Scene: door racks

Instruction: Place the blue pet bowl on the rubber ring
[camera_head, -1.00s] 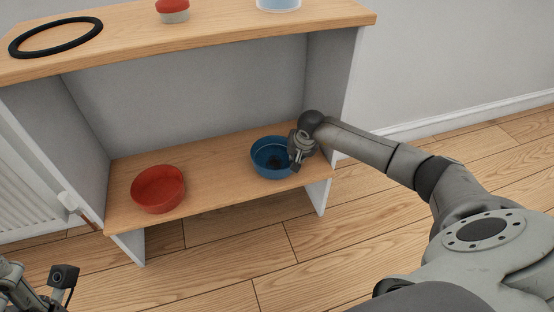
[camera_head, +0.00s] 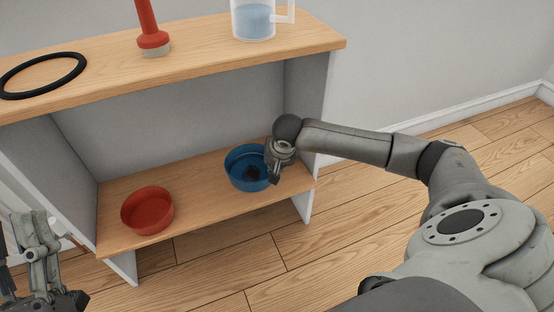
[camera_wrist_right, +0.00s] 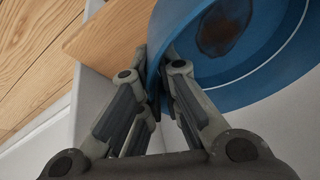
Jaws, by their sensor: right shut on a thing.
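The blue pet bowl (camera_head: 238,180) is at the right end of the lower shelf, with a dark brown patch inside. My right gripper (camera_head: 273,172) is shut on the right side of its rim; the wrist view shows the fingers (camera_wrist_right: 162,82) on the wall of the blue bowl (camera_wrist_right: 225,85). I cannot tell whether the bowl is clear of the shelf. The black rubber ring (camera_head: 82,67) lies flat at the left end of the top shelf. My left gripper (camera_head: 35,232) shows in the lower left corner, away from the bowl; its jaws are unclear.
A red bowl (camera_head: 147,211) stands on the lower shelf at left. A red-handled tool (camera_head: 152,40) and a clear jug of blue liquid (camera_head: 254,22) stand on the top shelf (camera_head: 200,52), which overhangs the lower one. The wooden floor at right is clear.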

